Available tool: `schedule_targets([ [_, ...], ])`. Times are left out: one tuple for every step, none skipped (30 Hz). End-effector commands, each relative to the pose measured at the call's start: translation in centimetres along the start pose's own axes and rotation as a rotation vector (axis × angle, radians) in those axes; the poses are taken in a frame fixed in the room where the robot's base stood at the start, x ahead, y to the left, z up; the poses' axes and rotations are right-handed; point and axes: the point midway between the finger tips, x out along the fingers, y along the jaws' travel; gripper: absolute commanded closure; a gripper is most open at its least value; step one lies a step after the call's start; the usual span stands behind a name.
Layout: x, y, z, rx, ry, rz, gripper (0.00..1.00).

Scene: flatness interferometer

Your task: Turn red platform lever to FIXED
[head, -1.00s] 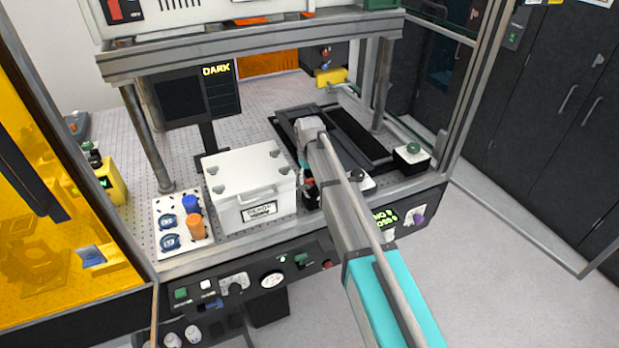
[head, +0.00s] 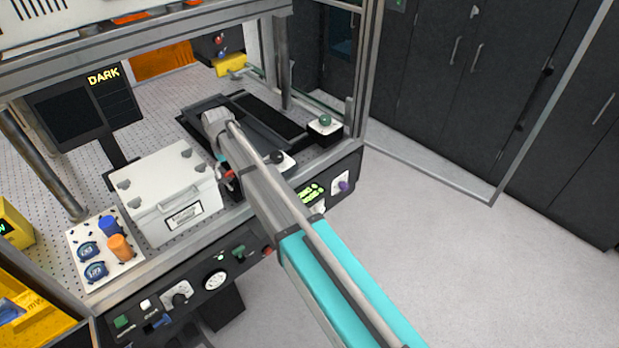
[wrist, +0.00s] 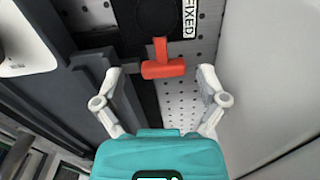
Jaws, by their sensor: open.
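The red platform lever (wrist: 163,67) shows in the wrist view as a red stem with a wider cross-piece, on a dark round base. The FIXED label (wrist: 189,18) is beyond it, up and to the right of the stem. My gripper (wrist: 160,74) is open. Its two pale fingers stand left and right of the cross-piece, with visible gaps on both sides. In the head view my arm hides most of the gripper; a small red patch (head: 229,175) beside the arm may be the lever.
A white lidded box (head: 168,190) stands left of my arm, close to the gripper. A dark rail stage (head: 262,118) lies behind. A perforated plate (wrist: 183,98) lies under the lever. A pale wall (wrist: 270,80) rises close to the right finger.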

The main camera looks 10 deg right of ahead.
Motion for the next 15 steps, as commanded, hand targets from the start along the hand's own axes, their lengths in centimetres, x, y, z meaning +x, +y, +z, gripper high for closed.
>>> schedule_targets([
  [0.0,0.1,0.0,0.016,0.000,0.000,0.09],
  [0.0,0.2,0.0,0.030,0.000,0.000,0.09],
  [0.0,0.3,0.0,0.047,0.000,0.000,0.09],
  [0.0,0.3,0.0,0.064,0.000,0.000,0.09],
  [0.0,0.4,0.0,0.079,0.000,0.000,0.09],
  [0.0,0.6,0.0,0.104,0.000,0.000,0.09],
  [0.0,0.6,0.0,0.122,0.000,0.000,0.09],
  [0.0,0.7,0.1,0.142,0.000,0.000,0.09],
  [0.0,0.9,0.1,0.169,0.000,0.000,0.09],
  [0.0,1.0,0.1,0.189,0.000,0.000,0.09],
  [0.0,1.1,0.1,0.211,0.000,0.000,0.09],
  [0.0,1.2,0.1,0.239,0.000,0.000,0.09],
  [0.0,1.3,0.2,0.260,0.000,0.000,0.09],
  [0.0,1.4,0.2,0.281,0.000,0.000,0.09],
  [0.0,1.5,0.2,0.309,0.000,0.000,0.09],
])
